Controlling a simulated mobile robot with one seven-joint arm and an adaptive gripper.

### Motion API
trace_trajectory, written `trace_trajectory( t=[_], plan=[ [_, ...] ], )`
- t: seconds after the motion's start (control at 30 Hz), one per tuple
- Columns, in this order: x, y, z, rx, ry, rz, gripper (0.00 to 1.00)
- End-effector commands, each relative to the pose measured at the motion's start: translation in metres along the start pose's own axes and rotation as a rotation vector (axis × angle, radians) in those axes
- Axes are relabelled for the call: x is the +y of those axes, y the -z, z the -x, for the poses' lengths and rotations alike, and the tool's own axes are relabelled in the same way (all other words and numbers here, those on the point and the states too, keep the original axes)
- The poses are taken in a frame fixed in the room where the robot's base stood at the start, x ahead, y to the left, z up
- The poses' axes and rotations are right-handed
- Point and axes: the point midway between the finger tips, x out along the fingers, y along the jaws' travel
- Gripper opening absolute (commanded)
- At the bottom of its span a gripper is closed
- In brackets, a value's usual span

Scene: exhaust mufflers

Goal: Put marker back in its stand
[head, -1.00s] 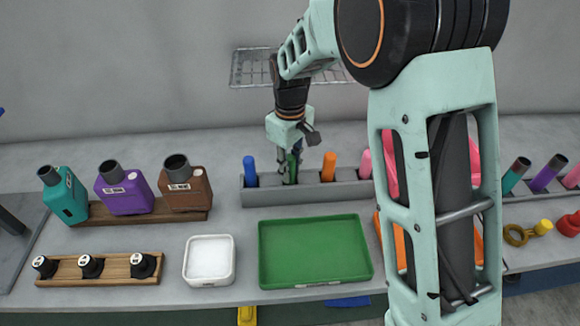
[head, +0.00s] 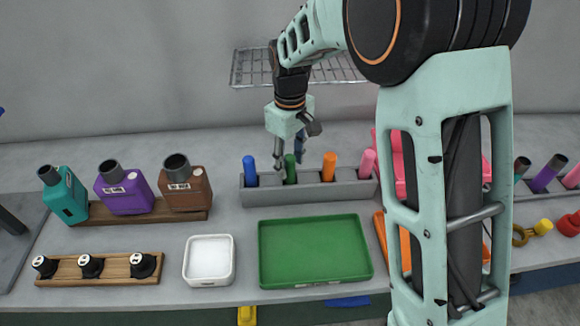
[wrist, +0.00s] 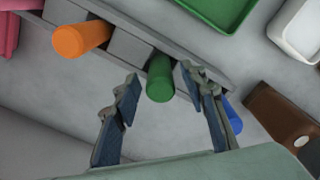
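The green marker (head: 290,168) stands upright in a slot of the grey stand (head: 320,194), between the blue marker (head: 250,171) and the orange marker (head: 329,166). A pink marker (head: 367,163) stands at the right end. My gripper (head: 288,162) is above and just behind the stand at the green marker. In the wrist view my gripper (wrist: 166,95) is open, its fingers spread to either side of the green marker (wrist: 160,79) and apart from it. The orange marker (wrist: 80,39) and part of the blue marker (wrist: 233,113) also show there.
A green tray (head: 315,285) and a white square dish (head: 230,262) lie in front of the stand. Teal, purple and brown bottles (head: 184,188) stand at left on a wooden board. A wire rack (head: 248,67) is on the wall behind. My arm hides part of the right side.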

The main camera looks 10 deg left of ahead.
Motion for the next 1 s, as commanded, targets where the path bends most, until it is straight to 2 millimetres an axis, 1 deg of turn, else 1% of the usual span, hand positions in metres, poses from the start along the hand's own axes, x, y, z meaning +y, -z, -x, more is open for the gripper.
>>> trace_trajectory(
  t=[0.03, 0.2, 0.3, 0.4, 0.5, 0.6, 1.0],
  plan=[
    [0.001, 0.001, 0.013, 0.006, -0.004, 0.000, 0.39],
    [0.001, 0.001, 0.051, 0.005, -0.004, -0.002, 0.39],
    [0.001, 0.000, 0.069, 0.003, -0.002, -0.002, 0.39],
    [0.001, 0.001, 0.084, 0.003, -0.002, -0.001, 0.39],
    [0.000, 0.000, 0.092, 0.001, -0.001, -0.001, 0.39],
    [0.000, 0.000, 0.096, 0.001, -0.001, -0.001, 0.39],
    [0.000, 0.000, 0.096, 0.000, -0.001, -0.001, 0.39]
  ],
)
